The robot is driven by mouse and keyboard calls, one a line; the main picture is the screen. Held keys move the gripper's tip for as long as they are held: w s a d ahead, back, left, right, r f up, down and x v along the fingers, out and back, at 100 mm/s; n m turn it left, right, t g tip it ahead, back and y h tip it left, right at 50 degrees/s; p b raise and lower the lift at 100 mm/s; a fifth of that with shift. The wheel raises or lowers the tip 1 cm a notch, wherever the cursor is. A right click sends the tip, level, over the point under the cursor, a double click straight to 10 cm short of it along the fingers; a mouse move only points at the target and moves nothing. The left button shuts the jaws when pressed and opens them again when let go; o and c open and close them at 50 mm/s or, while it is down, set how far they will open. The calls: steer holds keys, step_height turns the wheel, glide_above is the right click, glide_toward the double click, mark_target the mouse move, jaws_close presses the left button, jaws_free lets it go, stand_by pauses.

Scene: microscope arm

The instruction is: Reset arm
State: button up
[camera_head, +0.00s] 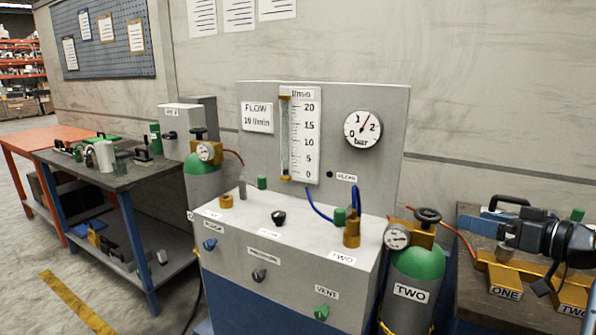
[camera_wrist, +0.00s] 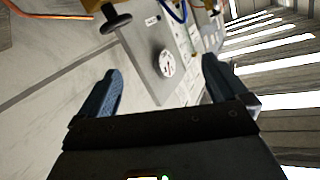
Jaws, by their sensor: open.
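My gripper (camera_head: 484,217) is at the right of the head view, above the right-hand bench, beside the gas panel. Its blue fingers point left. In the wrist view my gripper (camera_wrist: 160,66) has its two blue fingers spread wide apart with nothing between them. Beyond the fingers, the grey panel (camera_wrist: 140,50) with its round dial (camera_wrist: 167,64) shows tilted on its side. My gripper appears apart from the panel.
Cylinder TWO (camera_head: 417,275) stands just left of the right bench. Brass blocks (camera_head: 505,275), one labelled ONE, lie below my gripper. The flow panel (camera_head: 378,185) stands in the centre. A cluttered bench (camera_head: 105,176) is at left, with open floor in front.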

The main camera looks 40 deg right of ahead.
steer(key=s+a+f+m+g+h+b, duration=0.2)
steer(key=a+f+g+b, duration=0.15)
steer(key=a+f, duration=1.75)
steer(key=s+a+r+n+t+y+b, duration=0.1)
steer(key=s+a+r+n, duration=0.1)
steer(key=s+a, duration=0.6)
steer(key=s+a+r+n+t+y+b, duration=0.1)
steer(key=s+a+r+n+y, duration=0.1)
steer(key=s+a, duration=0.6)
steer(key=a+n, duration=0.1)
steer(key=a, duration=0.2)
steer(key=shift+s+a+r+n, duration=0.15)
steer(key=shift+s+a+n, duration=0.2)
steer(key=shift+a+n, duration=0.05)
steer(key=shift+c, duration=0.3)
